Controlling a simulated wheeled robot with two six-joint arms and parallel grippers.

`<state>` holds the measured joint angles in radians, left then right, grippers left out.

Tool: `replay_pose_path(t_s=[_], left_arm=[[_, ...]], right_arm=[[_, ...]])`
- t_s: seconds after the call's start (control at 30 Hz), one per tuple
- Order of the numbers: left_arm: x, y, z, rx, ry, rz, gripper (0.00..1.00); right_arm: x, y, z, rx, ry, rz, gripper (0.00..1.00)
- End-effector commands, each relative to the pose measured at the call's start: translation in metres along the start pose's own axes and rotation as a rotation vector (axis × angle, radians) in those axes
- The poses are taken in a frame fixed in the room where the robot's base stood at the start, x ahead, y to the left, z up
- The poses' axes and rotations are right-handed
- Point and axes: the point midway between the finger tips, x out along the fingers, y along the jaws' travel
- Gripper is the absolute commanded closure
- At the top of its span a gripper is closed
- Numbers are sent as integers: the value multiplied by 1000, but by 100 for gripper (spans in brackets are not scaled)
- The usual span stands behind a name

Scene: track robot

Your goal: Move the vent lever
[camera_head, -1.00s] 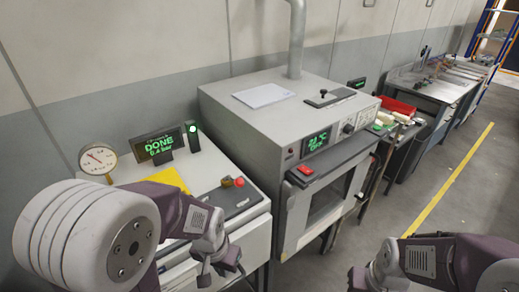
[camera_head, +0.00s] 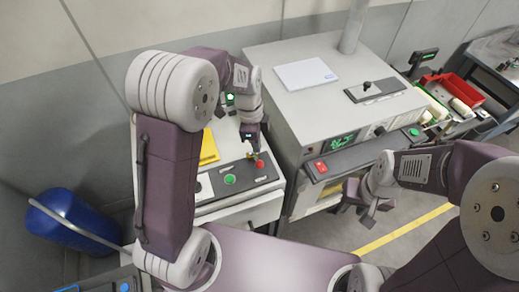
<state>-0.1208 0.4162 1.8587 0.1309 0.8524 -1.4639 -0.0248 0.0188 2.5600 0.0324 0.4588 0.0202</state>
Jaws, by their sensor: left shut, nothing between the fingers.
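A small brass fitting (camera_head: 251,155) and a red knob (camera_head: 260,163) sit on the dark control panel of the left machine; they look like the vent lever, though my gripper partly hides them. My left gripper (camera_head: 254,148) points down from above, shut and empty, with its tips right at the brass fitting. I cannot tell whether they touch it. My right gripper (camera_head: 357,213) hangs open and empty in front of the oven, well away from the panel.
A green button (camera_head: 229,179) is on the same panel, and a yellow sheet (camera_head: 208,148) lies behind it. The grey oven (camera_head: 305,108) stands close on the right, with a red switch (camera_head: 321,167). A blue cylinder (camera_head: 72,220) is at the lower left.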

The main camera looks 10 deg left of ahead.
Motion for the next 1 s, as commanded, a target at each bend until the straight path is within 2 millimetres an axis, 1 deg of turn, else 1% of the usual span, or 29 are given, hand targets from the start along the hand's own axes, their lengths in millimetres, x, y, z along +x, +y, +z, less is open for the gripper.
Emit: replay_pose_path(t_s=[0.3,0.47,0.67,0.9,1.0], left_arm=[[0,0,0,0,0,-1,100],[6,0,0,0,0,0,100],[26,1,0,0,0,0,100],[61,1,0,0,0,0,100],[69,1,0,0,0,0,100]], right_arm=[[0,0,0,0,-1,0,64],[5,0,1,0,0,0,64],[23,0,2,0,0,0,64],[52,1,5,0,0,0,64],[58,1,6,0,0,0,64]])
